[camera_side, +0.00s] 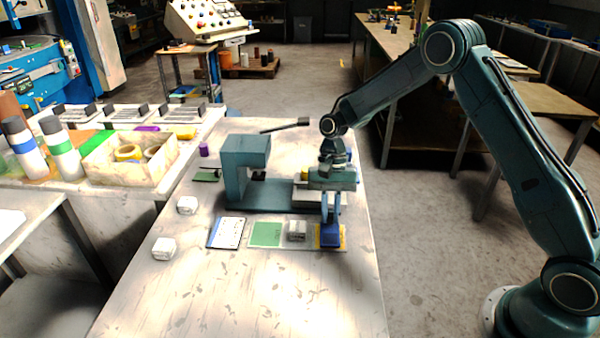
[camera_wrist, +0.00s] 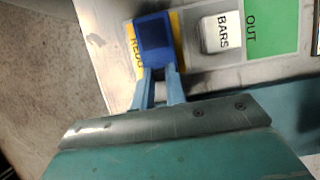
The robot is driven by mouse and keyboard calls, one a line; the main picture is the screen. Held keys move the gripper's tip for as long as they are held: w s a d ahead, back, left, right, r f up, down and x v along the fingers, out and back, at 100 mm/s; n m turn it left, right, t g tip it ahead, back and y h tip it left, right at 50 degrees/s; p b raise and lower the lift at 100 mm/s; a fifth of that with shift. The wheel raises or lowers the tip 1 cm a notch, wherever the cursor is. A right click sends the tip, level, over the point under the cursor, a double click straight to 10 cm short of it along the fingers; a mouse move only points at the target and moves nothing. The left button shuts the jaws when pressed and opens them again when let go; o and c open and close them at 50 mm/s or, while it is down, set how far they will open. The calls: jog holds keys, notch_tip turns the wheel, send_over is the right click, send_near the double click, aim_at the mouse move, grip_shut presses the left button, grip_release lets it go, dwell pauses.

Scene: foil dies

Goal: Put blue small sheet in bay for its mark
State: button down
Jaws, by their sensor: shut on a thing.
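My gripper (camera_side: 330,219) points down at the near right of the bench, its fingers closed on the edge of the blue small sheet (camera_side: 328,238). In the wrist view, the fingertips (camera_wrist: 159,74) meet the near edge of the blue sheet (camera_wrist: 154,36), which has a darker square in its middle. The sheet is over the yellow bay (camera_wrist: 132,62), whose partly covered lettering looks like REDO. I cannot tell whether the sheet touches the bay. The green bay (camera_wrist: 268,22) reads OUT; it also shows in the side view (camera_side: 266,234).
A printed card (camera_side: 226,232) lies left of the green bay. A blue-green press (camera_side: 243,170) stands behind. Two white blocks (camera_side: 187,205) (camera_side: 163,248) sit at left. The bench front is clear.

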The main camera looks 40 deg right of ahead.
jog(key=shift+f, duration=0.25)
jog(key=c, duration=1.4)
grip_release()
jog(key=shift+c, duration=0.2)
jog(key=v, duration=1.2)
jog(key=shift+r, duration=0.15)
